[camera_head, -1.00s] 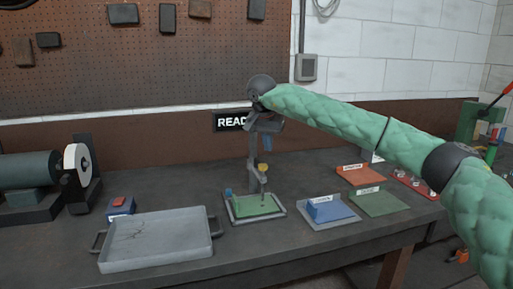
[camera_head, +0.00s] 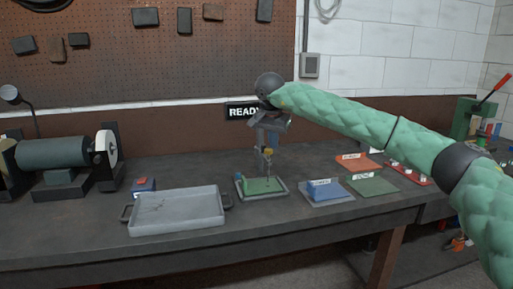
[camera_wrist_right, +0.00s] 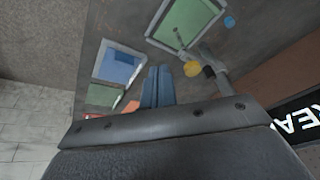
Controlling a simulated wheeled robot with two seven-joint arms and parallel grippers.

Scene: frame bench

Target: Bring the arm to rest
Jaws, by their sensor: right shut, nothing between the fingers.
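My right arm, in a green quilted sleeve, reaches in from the right in the head view. My right gripper (camera_head: 269,139) hangs above the bench near the green-plated fixture (camera_head: 255,192), in front of the back wall. In the right wrist view its two blue-grey fingers (camera_wrist_right: 157,86) are together with nothing between them. The fixture, with a yellow knob, also shows at the top of the wrist view (camera_wrist_right: 190,20), apart from the fingers. My left gripper is not in view.
A grey tray (camera_head: 178,226) lies on the bench (camera_head: 300,228) at front left, near a red-buttoned box (camera_head: 143,186) and a grinder (camera_head: 62,155). Blue (camera_head: 324,190), green (camera_head: 372,185) and orange (camera_head: 360,163) plates lie to the right. A READY sign (camera_head: 241,112) is behind the gripper.

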